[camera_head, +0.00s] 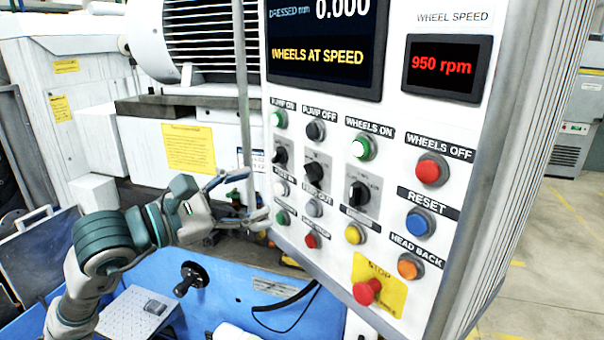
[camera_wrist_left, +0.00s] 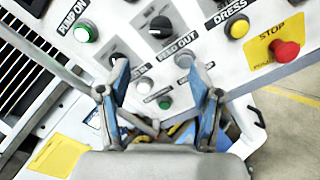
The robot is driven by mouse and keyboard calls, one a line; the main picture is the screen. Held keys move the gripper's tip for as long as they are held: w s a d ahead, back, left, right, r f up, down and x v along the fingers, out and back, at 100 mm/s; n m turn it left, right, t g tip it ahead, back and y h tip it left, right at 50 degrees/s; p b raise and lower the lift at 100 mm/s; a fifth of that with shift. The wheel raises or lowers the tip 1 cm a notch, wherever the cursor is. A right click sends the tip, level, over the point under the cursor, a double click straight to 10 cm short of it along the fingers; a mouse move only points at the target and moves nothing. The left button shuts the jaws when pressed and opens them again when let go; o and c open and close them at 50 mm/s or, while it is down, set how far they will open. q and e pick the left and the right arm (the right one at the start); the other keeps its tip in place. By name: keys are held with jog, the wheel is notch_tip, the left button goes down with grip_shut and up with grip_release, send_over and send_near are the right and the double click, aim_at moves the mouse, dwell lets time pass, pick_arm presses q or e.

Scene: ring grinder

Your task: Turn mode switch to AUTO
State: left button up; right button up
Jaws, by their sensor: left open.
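The white control panel (camera_head: 330,240) carries three black rotary switches: a left one (camera_head: 281,155), a middle one (camera_head: 315,172) and a right one (camera_head: 360,195). Their small labels are too blurred to tell which is the mode switch or where its pointer is set. My left gripper (camera_head: 252,198) is open and empty at the panel's lower left edge, below the left switch. In the left wrist view, its spread fingers (camera_wrist_left: 160,78) face the panel. One fingertip overlaps the edge of a black switch (camera_wrist_left: 118,59); contact cannot be told. Another switch (camera_wrist_left: 160,26) shows above. My right gripper is not in view.
Several push buttons surround the switches, including a green wheels-on button (camera_head: 363,147) and a red emergency stop (camera_head: 367,291). The display (camera_head: 325,57) reads "WHEELS AT SPEED". A grey vertical bar (camera_head: 243,90) stands left of the panel. A blue machine bed (camera_head: 235,290) lies below.

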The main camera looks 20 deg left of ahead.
aim_at(306, 175)
pick_arm(q)
jog(key=p+x, duration=0.1)
jog(key=x, duration=1)
jog(key=shift+w+d, duration=0.3)
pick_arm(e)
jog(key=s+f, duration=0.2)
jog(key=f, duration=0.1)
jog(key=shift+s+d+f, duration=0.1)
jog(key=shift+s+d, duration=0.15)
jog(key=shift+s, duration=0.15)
pick_arm(q)
jog(key=c, duration=1.1)
jog(key=shift+c, duration=0.2)
